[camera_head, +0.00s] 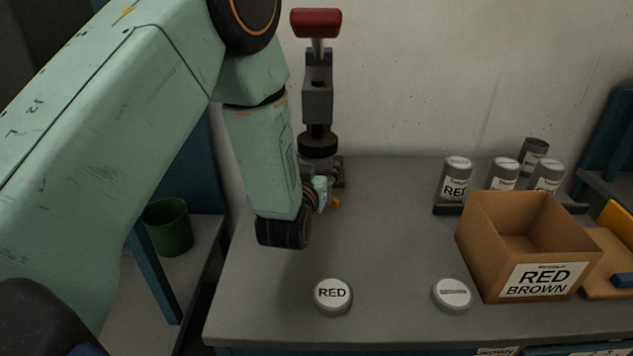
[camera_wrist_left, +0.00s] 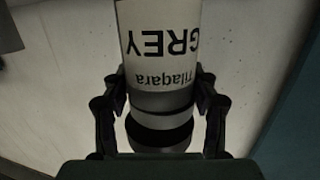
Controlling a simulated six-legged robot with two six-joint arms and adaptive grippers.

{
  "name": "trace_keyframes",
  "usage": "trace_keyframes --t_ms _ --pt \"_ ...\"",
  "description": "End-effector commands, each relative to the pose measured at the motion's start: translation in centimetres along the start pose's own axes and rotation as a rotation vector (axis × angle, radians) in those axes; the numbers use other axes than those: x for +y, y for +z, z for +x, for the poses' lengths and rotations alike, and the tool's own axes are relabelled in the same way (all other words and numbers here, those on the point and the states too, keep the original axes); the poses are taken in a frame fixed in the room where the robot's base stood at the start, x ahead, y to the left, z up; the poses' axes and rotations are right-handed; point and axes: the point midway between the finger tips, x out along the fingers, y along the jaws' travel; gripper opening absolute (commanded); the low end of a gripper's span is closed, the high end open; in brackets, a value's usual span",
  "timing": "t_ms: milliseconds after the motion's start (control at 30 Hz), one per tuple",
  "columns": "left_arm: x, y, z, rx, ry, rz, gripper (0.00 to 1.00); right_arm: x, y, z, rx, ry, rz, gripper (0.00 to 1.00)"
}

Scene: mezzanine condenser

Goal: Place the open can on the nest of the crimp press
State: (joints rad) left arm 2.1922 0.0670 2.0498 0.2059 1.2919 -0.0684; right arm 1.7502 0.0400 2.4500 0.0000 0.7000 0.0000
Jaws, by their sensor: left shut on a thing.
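The crimp press (camera_head: 317,95) stands at the back of the bench, with a red handle on top and a dark round head. My left gripper (camera_head: 323,190) is low in front of the press, its hand partly hidden by my own arm. In the left wrist view it is shut on a can (camera_wrist_left: 160,45) with a white label reading GREY, upside down in the picture. A dark round part, apparently the press head, shows close to the can's end. The nest is hidden, so I cannot tell whether the can touches it. My right gripper is not in view.
A RED lid (camera_head: 333,294) and another lid (camera_head: 453,294) lie at the bench front. Several cans (camera_head: 456,180) stand at the back right, behind an open cardboard box (camera_head: 545,278) marked RED BROWN. A green bin (camera_head: 168,226) stands left. The bench (camera_head: 390,240) middle is clear.

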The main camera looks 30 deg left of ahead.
Motion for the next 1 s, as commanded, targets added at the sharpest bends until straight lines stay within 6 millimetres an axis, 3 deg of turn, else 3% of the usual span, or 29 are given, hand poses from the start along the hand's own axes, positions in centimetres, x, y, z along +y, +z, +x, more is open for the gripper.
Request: trace_keyframes --t_ms 200,567,600,867,1000 --pt "0.0 3.0 0.4 0.000 0.001 0.000 0.14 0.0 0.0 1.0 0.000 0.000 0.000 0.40" --pt "0.1 3.2 0.4 0.002 0.001 -0.001 0.14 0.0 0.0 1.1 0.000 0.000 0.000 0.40" --pt "0.0 3.4 0.4 -0.001 0.001 0.000 0.60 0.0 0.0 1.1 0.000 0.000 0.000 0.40" --pt "0.0 3.3 0.4 -0.001 0.001 -0.001 0.82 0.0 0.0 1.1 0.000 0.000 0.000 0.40" --pt "0.0 3.3 0.4 -0.001 0.001 0.000 0.82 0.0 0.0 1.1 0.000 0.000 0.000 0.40"
